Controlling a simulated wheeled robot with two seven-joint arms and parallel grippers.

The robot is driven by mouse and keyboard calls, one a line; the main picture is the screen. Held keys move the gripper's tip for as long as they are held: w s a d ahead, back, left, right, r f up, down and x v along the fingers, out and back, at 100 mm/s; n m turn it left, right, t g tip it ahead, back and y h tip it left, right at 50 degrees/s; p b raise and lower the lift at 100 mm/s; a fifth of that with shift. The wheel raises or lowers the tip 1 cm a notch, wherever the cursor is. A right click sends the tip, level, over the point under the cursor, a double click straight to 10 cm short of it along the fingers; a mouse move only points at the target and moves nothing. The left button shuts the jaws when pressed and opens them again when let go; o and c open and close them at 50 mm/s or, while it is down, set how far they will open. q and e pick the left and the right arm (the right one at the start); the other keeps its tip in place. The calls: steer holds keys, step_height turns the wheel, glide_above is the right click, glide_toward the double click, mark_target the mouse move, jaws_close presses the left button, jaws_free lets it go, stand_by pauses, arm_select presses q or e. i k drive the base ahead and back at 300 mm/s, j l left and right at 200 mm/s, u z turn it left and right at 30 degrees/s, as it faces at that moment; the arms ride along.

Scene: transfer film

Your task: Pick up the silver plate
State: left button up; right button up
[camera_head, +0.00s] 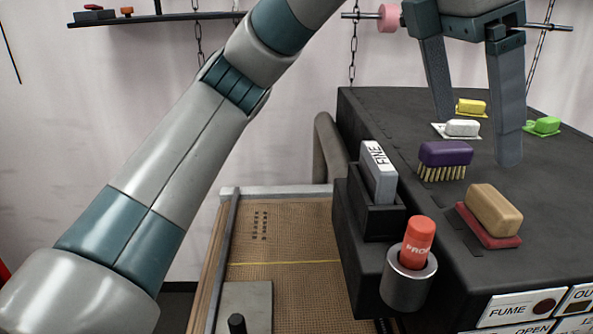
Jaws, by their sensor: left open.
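A silver-grey plate (382,180) with the word FINE on it stands upright in a black holder (372,213) on the front side of the dark bench. Another flat grey metal plate (245,303) lies on the brown mesh surface at the bottom; I cannot tell for certain which one the task names. My left gripper (476,140) is open, its two fingers pointing down over the dark bench top, to the right of the FINE plate and apart from it. Nothing is seen between its fingers in a hold. My right gripper is not in view.
On the dark bench (400,115) are a purple brush (445,153), a tan block on a red base (492,211), and white (462,128), yellow (471,106) and green (546,125) blocks. A red cylinder (419,238) stands in a metal cup (408,288) beside the holder.

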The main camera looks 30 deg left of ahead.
mark_target(246, 306)
steer(key=u, duration=1.4)
steer(key=l+z, duration=0.2)
steer(key=l, duration=0.3)
